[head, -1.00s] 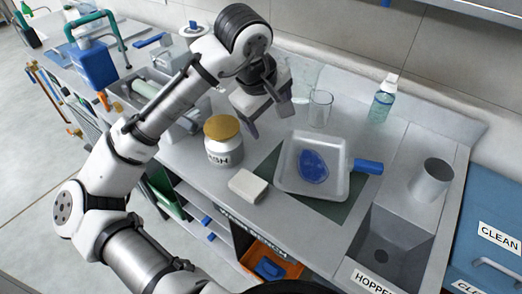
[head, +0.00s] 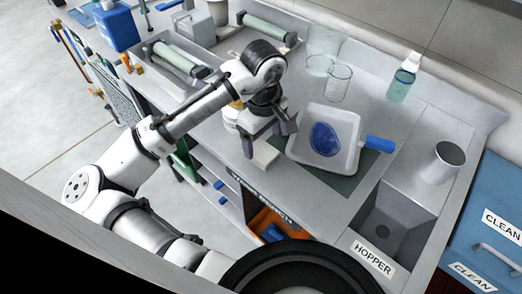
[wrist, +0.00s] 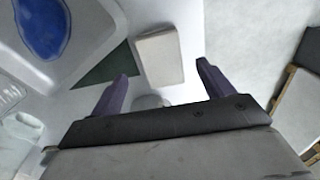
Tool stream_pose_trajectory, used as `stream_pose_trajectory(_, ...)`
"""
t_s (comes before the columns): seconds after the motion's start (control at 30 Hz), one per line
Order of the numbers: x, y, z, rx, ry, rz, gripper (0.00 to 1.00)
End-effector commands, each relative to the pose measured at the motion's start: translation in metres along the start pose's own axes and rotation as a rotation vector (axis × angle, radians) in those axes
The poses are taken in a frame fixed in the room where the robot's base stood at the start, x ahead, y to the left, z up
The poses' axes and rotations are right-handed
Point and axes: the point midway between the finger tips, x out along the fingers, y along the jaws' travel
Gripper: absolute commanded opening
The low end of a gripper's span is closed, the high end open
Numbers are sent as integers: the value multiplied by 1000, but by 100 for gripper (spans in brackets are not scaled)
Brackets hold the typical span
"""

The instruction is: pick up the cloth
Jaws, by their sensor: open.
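The cloth (head: 265,159) is a folded off-white block on the grey bench top, left of the white tray. My gripper (head: 268,140) is just above and behind it, pointing down, and partly covers it. In the wrist view the cloth (wrist: 160,58) lies beyond and between the fingertips of my gripper (wrist: 164,74). The two purple-grey fingers are spread apart with nothing held. I cannot tell the exact height of the fingertips over the cloth.
The white tray (head: 347,158) with a blue patch (head: 325,139) and blue handle (head: 379,144) sits on a dark green mat (head: 351,182). A jar (head: 231,114) is mostly hidden behind my arm. Glass beakers (head: 339,84) stand behind. The hopper sink (head: 385,228) is at right.

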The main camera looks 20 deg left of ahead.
Motion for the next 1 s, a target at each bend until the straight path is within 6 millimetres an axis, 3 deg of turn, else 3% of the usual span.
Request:
stream_pose_trajectory(0.3, 37, -3, -4, 0, -1, -1, 80)
stream_pose_trajectory(0.57, 40, -2, -4, 0, 0, 0, 79)
stream_pose_trajectory(0.9, 39, -2, -4, 0, 0, 0, 34)
stream_pose_trajectory(1.0, 39, -2, -4, 0, 0, 0, 32)
